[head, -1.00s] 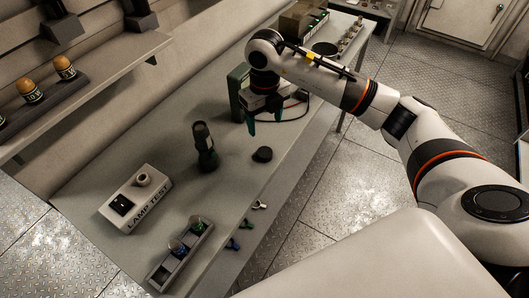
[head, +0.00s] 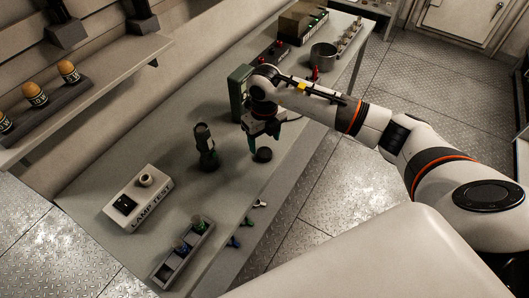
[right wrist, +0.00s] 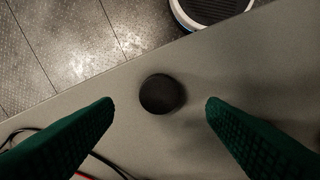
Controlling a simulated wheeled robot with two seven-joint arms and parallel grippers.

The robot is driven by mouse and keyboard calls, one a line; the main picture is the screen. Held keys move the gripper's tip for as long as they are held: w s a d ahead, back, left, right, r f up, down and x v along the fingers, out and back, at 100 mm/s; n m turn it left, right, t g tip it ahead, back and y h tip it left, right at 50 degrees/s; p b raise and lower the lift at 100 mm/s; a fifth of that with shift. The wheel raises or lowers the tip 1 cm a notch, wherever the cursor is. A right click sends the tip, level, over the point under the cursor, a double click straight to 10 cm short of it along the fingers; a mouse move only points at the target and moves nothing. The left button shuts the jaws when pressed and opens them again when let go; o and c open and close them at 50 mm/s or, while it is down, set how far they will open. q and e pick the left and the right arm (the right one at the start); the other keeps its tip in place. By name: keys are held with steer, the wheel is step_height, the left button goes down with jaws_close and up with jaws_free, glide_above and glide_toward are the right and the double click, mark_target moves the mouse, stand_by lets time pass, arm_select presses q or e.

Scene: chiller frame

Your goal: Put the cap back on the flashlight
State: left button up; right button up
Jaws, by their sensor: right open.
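The flashlight (head: 206,147), dark green and black, stands upright on the bench to the left of my right gripper. The cap (head: 263,155), a small black round disc, lies on the bench just below my right gripper (head: 262,146). In the right wrist view the cap (right wrist: 162,94) sits between and beyond the two green fingers (right wrist: 160,108), with clear bench on both sides. The right gripper is open and empty, and I see no contact with the cap. My left gripper is not in view.
A lamp test box (head: 137,198) and a tray (head: 182,254) with small bulbs lie at the near left. A dark green block (head: 239,92) stands behind my right gripper. A metal pot (head: 323,56) is farther back. The bench's edge runs close to the cap.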

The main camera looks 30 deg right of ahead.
mark_target(265, 152)
steer(key=shift+f+p, duration=0.3)
steer(key=shift+f, duration=0.05)
step_height(265, 152, down, 4)
steer(key=shift+r+p, duration=0.15)
steer(key=shift+p, duration=0.55)
steer(key=shift+f, duration=0.35)
steer(key=c, duration=1)
step_height(265, 152, up, 9)
steer(key=shift+w+f+b, duration=0.1)
steer(key=shift+b, duration=1.1)
steer(key=shift+c, duration=0.3)
steer(key=shift+r, duration=0.65)
